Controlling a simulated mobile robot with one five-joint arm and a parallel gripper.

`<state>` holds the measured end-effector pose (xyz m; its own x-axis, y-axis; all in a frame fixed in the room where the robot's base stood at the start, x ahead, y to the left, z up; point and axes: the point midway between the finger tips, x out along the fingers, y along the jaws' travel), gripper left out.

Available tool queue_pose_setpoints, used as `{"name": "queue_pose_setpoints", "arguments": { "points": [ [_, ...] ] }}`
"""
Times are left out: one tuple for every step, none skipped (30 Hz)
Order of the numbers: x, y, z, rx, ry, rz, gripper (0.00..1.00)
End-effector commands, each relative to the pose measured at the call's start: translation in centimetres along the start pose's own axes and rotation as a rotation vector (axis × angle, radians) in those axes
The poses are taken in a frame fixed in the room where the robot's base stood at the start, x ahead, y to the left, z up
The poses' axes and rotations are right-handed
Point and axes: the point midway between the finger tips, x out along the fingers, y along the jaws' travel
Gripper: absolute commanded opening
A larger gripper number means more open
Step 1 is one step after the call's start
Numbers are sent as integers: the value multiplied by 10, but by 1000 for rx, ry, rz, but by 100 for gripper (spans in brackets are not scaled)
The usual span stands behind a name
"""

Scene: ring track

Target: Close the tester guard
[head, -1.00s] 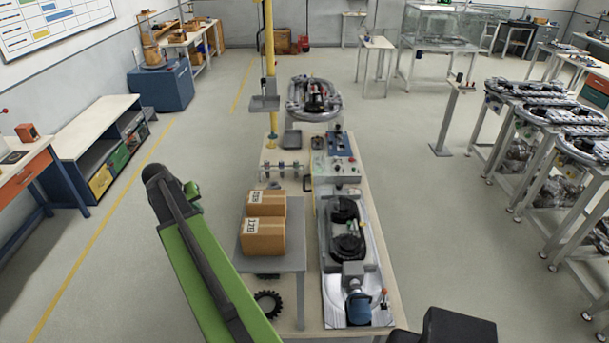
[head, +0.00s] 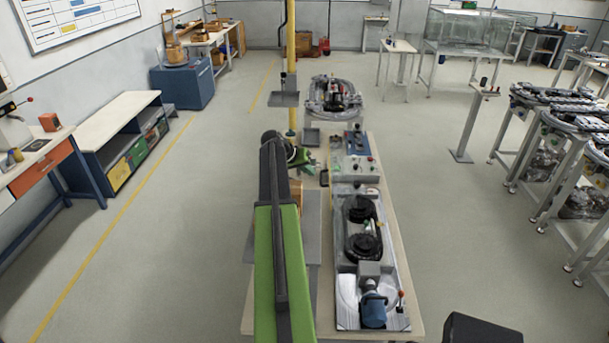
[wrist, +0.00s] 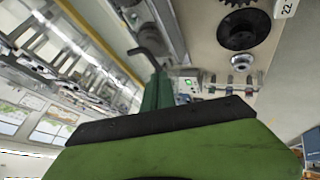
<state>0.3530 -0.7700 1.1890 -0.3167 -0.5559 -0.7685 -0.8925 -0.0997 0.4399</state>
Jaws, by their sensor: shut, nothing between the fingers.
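A grey control box (head: 357,171) with dials and buttons stands on the long bench, and a metal plate with two dark pulleys (head: 362,225) lies in front of it. A dark handle (head: 324,178) stands at the left edge of the box. A dark bent bar (wrist: 147,56) shows just beyond my finger in the wrist view; it looks like this handle. I cannot tell which part is the tester guard or how far open it is. My green gripper (head: 305,160) is shut and empty, just left of the handle; I cannot tell whether they touch.
My arm hides most of the cardboard boxes on the grey stand (head: 313,235). A blue motor (head: 373,309) sits at the plate's near end.

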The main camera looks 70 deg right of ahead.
Motion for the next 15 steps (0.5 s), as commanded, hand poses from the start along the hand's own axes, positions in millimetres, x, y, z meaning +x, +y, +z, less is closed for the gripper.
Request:
{"name": "queue_pose_setpoints", "arguments": {
  "points": [
    [20, -4, 3, 1, -1, 0, 0],
    [26, -4, 3, 2, -1, 0, 0],
    [33, -4, 3, 2, -1, 0, 0],
    [32, 2, 1, 2, -1, 0, 0],
    [29, 11, -1, 2, -2, 0, 0],
    [31, 18, -2, 2, -2, 0, 0],
    [32, 22, -2, 2, -2, 0, 0],
    [33, 25, -2, 1, -1, -1, 0],
    [35, 28, -3, 1, -1, -1, 0],
    [36, 31, -3, 1, 0, -1, 0],
    [37, 33, -3, 1, 0, -1, 0],
    [38, 35, -3, 0, -1, -1, 0],
    [38, 36, -3, 0, 0, -1, 0],
    [39, 37, -3, 0, 0, -1, 0],
    [39, 37, -3, -1, 0, -1, 0]
  ]
}}
